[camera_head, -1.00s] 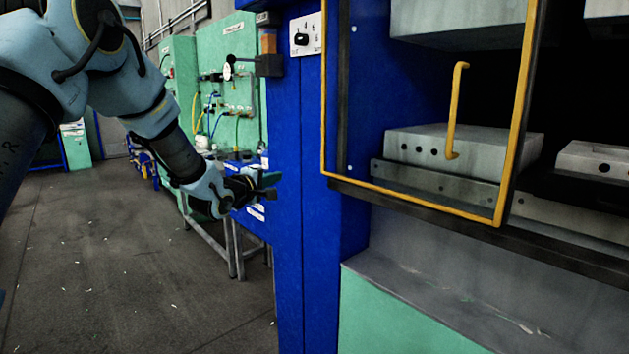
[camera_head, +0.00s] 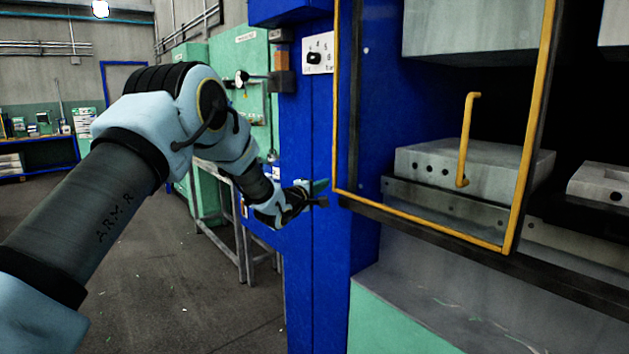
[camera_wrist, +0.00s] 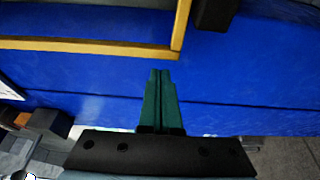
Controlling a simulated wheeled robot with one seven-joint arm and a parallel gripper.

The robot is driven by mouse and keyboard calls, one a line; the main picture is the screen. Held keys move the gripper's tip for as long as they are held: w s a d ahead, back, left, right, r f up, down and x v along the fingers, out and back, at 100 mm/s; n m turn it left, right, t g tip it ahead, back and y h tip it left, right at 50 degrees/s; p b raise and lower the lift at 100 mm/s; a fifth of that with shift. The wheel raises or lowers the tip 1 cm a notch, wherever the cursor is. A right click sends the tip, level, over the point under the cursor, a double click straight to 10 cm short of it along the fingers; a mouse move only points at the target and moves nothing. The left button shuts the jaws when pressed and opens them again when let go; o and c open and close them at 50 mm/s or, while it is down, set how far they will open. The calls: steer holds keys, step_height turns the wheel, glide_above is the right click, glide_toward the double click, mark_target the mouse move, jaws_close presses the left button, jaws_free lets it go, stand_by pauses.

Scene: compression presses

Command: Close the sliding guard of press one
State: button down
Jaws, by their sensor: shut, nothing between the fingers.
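The sliding guard is a yellow-edged frame (camera_head: 430,222) across the left part of the press opening in the head view. Its upright yellow handle (camera_head: 465,140) stands out near the guard's right side. To the right of the guard the opening is uncovered. My gripper (camera_head: 322,192) is left of the guard, in front of the blue press column (camera_head: 298,120), apart from the handle. In the wrist view my gripper (camera_wrist: 160,72) has its green fingers together and empty, pointing at the blue panel just below the guard's yellow corner (camera_wrist: 177,50).
Grey platens (camera_head: 475,165) with holes sit behind the guard. A dark rail (camera_head: 545,275) runs below it. A selector switch panel (camera_head: 318,54) is on the column. A metal-legged table (camera_head: 240,250) stands behind my arm. The floor at left is clear.

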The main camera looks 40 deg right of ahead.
mark_target(493, 242)
steer(key=shift+s+a+f+p, duration=0.1)
steer(key=shift+s+p, duration=0.2)
steer(key=shift+s, duration=0.55)
steer(key=shift+s, duration=0.1)
steer(key=s+a+b, duration=0.1)
steer(key=s+b, duration=0.5)
steer(key=s, duration=0.9)
steer(key=s+b, duration=0.6)
steer(key=s, duration=0.8)
steer(key=s+a+b, duration=0.1)
steer(key=s+b, duration=0.5)
steer(key=s, duration=0.9)
steer(key=shift+s+a, duration=0.3)
